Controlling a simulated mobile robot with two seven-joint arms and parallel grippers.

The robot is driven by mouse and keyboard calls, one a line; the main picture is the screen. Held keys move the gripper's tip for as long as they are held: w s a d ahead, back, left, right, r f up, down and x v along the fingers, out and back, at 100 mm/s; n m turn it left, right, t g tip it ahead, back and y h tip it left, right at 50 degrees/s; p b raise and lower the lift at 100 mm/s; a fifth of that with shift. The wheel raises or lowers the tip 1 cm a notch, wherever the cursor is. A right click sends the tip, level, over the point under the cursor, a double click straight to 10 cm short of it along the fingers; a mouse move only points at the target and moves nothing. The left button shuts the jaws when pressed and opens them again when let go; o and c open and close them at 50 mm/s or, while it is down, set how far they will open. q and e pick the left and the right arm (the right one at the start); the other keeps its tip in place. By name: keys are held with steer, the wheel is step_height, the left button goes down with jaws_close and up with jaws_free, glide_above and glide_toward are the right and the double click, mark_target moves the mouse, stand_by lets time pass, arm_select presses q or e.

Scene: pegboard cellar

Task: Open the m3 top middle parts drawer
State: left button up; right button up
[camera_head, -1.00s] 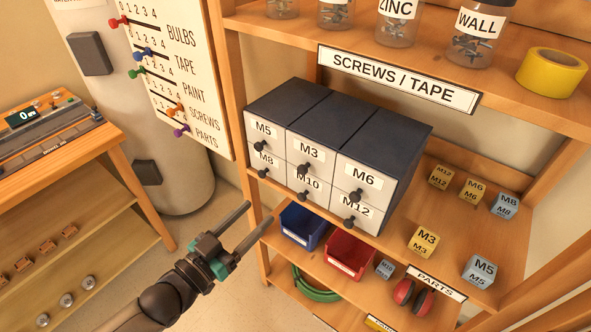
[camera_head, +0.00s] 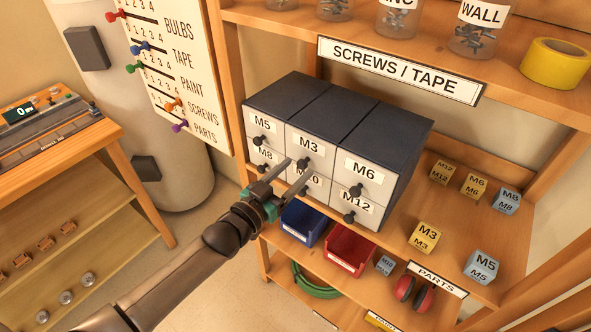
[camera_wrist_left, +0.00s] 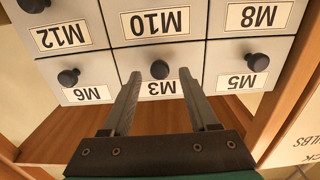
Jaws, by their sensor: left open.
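The parts drawer cabinet (camera_head: 345,118) has a dark top and white drawer fronts in two rows. The M3 drawer (camera_head: 308,145) is the top middle one and is shut, with a dark round knob (camera_head: 302,163). In the left wrist view, which is upside down, the M3 knob (camera_wrist_left: 160,69) shows between the finger tips. My left gripper (camera_head: 296,174) is open in front of the M3 drawer, its fingers on either side of the knob. I cannot tell whether they touch it. The fingers partly hide the M10 label below. My right gripper is not in view.
The M5 knob (camera_head: 258,141) and M6 knob (camera_head: 356,190) flank the M3 drawer. Blue (camera_head: 303,224) and red (camera_head: 349,250) bins sit on the shelf below. Labelled cubes, such as the yellow M3 cube (camera_head: 424,237), stand right of the cabinet. A wooden post (camera_head: 228,90) rises at its left.

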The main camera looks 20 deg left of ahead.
arm_select(q)
steer(key=shift+w+d, duration=0.15)
steer(key=shift+w, duration=0.35)
steer(key=shift+c, duration=0.2)
jaws_close()
stand_by(1.0)
